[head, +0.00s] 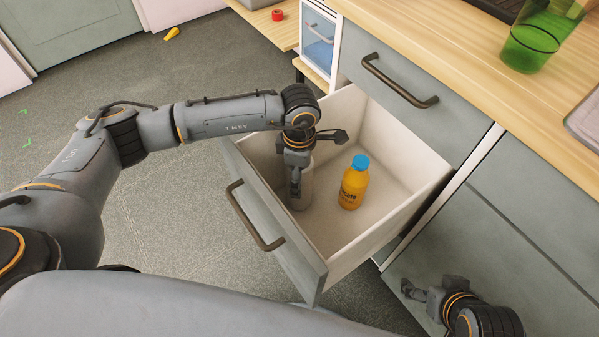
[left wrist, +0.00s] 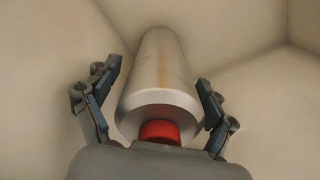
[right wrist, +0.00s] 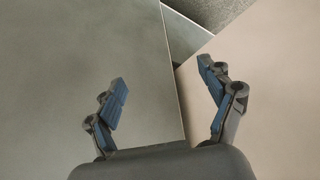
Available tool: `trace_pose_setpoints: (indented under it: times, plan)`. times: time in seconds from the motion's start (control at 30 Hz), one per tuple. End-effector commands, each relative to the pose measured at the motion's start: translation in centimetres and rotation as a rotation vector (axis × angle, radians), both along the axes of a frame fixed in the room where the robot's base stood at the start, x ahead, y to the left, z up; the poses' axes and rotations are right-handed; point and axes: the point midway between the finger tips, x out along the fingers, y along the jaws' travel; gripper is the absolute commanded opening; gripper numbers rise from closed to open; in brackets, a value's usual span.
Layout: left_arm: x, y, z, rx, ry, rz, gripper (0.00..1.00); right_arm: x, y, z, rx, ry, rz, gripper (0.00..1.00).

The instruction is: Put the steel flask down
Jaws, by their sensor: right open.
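The steel flask (head: 305,190) is in the open drawer (head: 385,135), next to its front panel, and looks upright on the drawer floor. In the left wrist view the flask (left wrist: 158,75) shows a grey metal body and a red cap facing the camera. My left gripper (head: 296,180) is over the flask and partly hides it in the head view. Its fingers (left wrist: 158,95) are open, one on each side of the flask, with a gap visible on the left. My right gripper (head: 412,291) is open and empty, outside the drawer near the cabinet front; its fingers also show in the right wrist view (right wrist: 162,75).
An orange bottle with a blue cap (head: 354,183) stands in the drawer, right of the flask. The drawer floor behind the bottle is clear. A green glass (head: 540,38) stands on the wooden counter (head: 440,40). A red object (head: 277,15) lies on a lower wooden surface.

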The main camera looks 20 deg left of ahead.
Motion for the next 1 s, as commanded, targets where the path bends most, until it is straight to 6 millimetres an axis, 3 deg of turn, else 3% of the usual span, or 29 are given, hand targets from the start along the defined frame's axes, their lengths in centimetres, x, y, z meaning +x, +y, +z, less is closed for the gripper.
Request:
trace_pose_setpoints:
  times: [0.23, 0.3, 0.47, 0.73, 1.0]
  plan:
    - [0.0, 0.0, 0.2, 0.0, 0.0, 0.0, 0.84, -0.1, 0.0, 0.1, -0.001, 0.008, 0.0, 0.82]
    - [0.0, 0.0, 0.4, 0.0, 0.0, 0.0, 0.84, -1.1, -0.2, -0.2, -0.007, 0.053, -0.001, 0.82]
    - [0.1, 0.0, 3.6, -0.001, -0.004, 0.0, 0.84, -3.9, -1.0, -0.5, -0.032, 0.178, -0.012, 0.82]
    - [0.1, 0.0, 9.5, -0.001, -0.004, -0.001, 0.84, -3.7, -0.9, 0.6, -0.032, 0.168, -0.012, 0.82]
    - [0.0, 0.0, 12.1, -0.001, 0.0, 0.0, 0.84, -3.6, -1.0, 0.9, -0.032, 0.167, -0.012, 0.82]
